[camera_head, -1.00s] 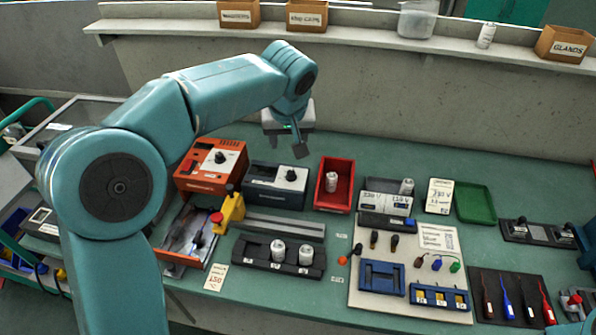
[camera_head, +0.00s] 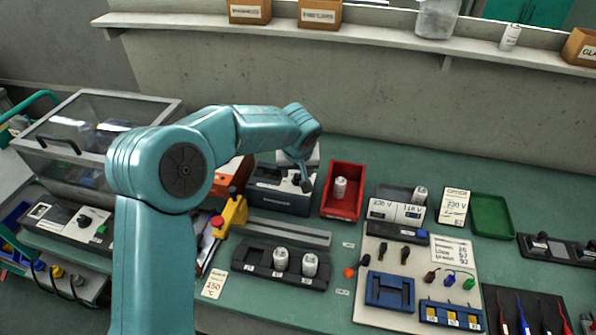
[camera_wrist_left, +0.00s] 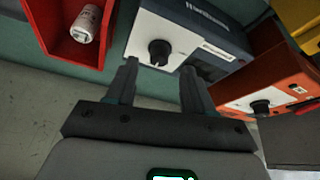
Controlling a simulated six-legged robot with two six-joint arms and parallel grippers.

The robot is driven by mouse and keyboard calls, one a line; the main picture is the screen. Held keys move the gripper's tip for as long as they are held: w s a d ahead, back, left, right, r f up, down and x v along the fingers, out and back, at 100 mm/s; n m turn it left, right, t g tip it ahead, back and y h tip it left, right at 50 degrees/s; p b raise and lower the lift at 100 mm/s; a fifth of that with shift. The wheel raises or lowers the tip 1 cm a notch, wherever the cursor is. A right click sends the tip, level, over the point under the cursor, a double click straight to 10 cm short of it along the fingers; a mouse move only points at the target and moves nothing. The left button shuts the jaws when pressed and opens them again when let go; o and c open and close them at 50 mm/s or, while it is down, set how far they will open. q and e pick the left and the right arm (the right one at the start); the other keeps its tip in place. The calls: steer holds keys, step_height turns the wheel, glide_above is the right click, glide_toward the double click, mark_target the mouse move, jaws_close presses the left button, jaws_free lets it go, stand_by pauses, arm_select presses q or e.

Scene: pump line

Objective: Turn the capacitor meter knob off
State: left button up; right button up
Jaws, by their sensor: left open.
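A dark blue-grey meter box (camera_head: 283,204) stands on the green bench, left of the red bin; its label is too blurred to read, and I take it as the capacitor meter. In the left wrist view its white panel (camera_wrist_left: 196,32) carries a black knob (camera_wrist_left: 159,52) with a pointer. In the left wrist view the open, empty fingers (camera_wrist_left: 159,70) point toward the knob, one to each side, with the knob just beyond the tips. My right gripper is out of view.
An orange instrument (camera_wrist_left: 262,96) with its own black knob is close beside the meter. A red bin (camera_head: 345,203) holding a white can (camera_head: 340,188) is on the other side.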

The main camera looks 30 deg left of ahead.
mark_target(297, 176)
arm_select(q)
steer(key=x, duration=0.3)
steer(key=shift+w+r, duration=0.1)
steer(key=shift+f, duration=0.2)
